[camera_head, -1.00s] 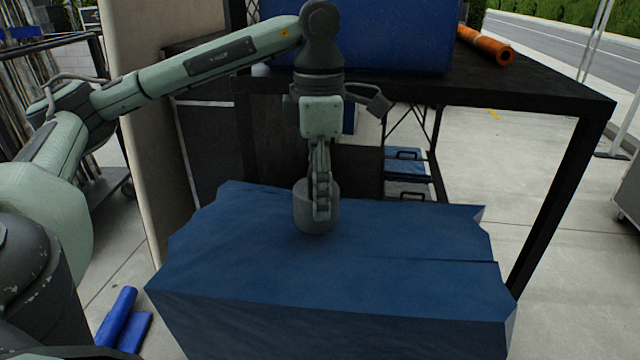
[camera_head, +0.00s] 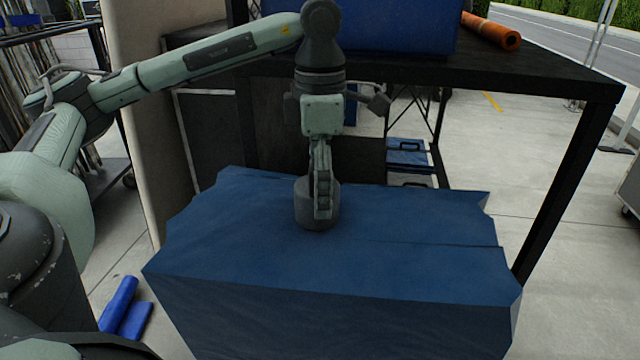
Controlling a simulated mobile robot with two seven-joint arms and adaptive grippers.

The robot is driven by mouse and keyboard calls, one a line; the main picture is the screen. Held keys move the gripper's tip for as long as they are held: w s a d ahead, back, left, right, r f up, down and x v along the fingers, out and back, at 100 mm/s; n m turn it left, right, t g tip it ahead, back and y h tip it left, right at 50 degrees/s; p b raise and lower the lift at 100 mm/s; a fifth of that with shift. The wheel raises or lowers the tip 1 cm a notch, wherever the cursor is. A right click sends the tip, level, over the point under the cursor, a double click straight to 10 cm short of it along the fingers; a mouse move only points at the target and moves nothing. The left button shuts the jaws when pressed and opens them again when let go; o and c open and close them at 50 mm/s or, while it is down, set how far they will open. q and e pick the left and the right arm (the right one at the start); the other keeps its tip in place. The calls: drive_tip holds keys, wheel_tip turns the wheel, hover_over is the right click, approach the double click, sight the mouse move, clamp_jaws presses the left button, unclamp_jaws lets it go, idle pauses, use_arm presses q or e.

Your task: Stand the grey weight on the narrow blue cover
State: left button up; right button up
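The grey weight (camera_head: 301,210) is a short dark-grey cylinder, upright at the middle of the blue cover (camera_head: 235,250). Its base appears to touch the cover's top or be very close to it. My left gripper (camera_head: 322,205) points straight down at the weight. One finger shows in front of the weight's near side; the other finger is hidden, and it looks closed around the weight's wall. The blue cover is a wide box-like form with jagged edges and a seam on its right half. My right gripper is not in view.
A black-framed table (camera_head: 540,85) stands behind the cover, bearing a large blue case (camera_head: 380,30) and an orange roll (camera_head: 490,30). Blue rolls (camera_head: 122,305) lie on the floor at lower left. The cover's top is clear around the weight.

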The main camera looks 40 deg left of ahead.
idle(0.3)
use_arm(q)
wheel_tip(320, 180, up, 8)
drive_tip(key=shift+w+f+p, duration=0.1)
drive_tip(key=shift+p, duration=0.65)
wheel_tip(320, 180, up, 4)
drive_tip(key=shift+f+p, duration=0.15)
drive_tip(key=shift+p, duration=0.7)
drive_tip(key=shift+r, duration=0.35)
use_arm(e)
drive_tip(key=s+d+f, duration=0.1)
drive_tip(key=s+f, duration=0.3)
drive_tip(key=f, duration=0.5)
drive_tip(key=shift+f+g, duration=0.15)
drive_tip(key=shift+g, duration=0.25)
